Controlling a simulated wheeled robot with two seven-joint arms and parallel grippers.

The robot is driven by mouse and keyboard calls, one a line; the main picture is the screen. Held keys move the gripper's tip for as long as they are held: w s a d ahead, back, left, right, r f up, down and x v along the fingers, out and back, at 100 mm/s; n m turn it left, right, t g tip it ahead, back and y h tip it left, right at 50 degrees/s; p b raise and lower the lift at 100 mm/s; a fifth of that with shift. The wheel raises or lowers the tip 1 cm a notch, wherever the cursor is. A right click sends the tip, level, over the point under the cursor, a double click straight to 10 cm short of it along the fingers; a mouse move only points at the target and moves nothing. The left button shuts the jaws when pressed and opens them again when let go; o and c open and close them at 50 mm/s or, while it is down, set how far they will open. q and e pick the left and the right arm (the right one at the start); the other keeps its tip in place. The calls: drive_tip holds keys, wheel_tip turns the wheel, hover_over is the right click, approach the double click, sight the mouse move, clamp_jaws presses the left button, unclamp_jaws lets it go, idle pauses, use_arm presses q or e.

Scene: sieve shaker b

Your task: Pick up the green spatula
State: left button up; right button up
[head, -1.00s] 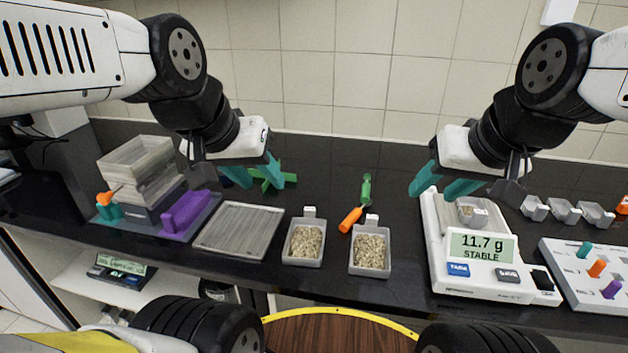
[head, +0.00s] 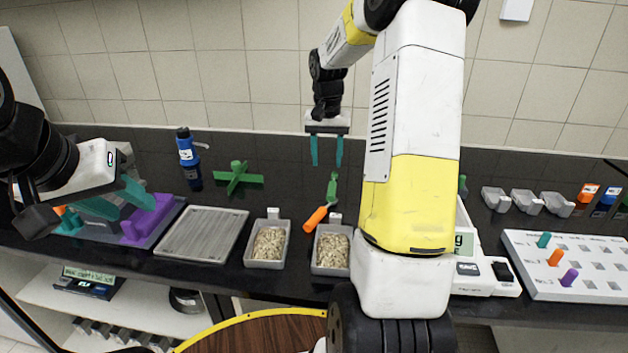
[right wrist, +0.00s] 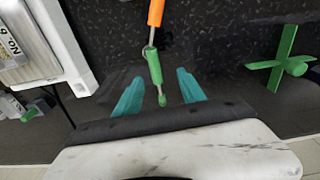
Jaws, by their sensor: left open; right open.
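The green spatula (head: 333,185) lies on the black bench, its green part pointing to the back wall. An orange part (head: 315,219) lies in line with it at the front; a thin metal piece shows between them. My right gripper (head: 327,158) is open, fingers pointing down, above the bench behind the green end. In the right wrist view the green part (right wrist: 154,68) lies between the two teal fingers (right wrist: 159,84), its near end deeper between them; contact is not visible. My left gripper (head: 134,200) is open and empty near the purple piece (head: 146,220) at the left.
Two grey trays of grains (head: 268,245) (head: 332,250) stand in front of the spatula. A green cross-shaped piece (head: 238,178) and blue bottle (head: 187,155) stand to its left. My right arm partly hides the white scale (head: 490,272). Small grey scoops (head: 527,202) lie at the right.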

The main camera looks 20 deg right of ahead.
sight(332, 187)
drive_tip(key=shift+m+g, duration=0.3)
drive_tip(key=f, duration=0.1)
drive_tip(key=w+d+f, duration=0.1)
drive_tip(key=f, duration=0.2)
drive_tip(key=shift+w+d, duration=0.3)
drive_tip(key=shift+d, duration=0.05)
drive_tip(key=f, duration=0.7)
drive_tip(key=shift+d, duration=0.35)
clamp_jaws()
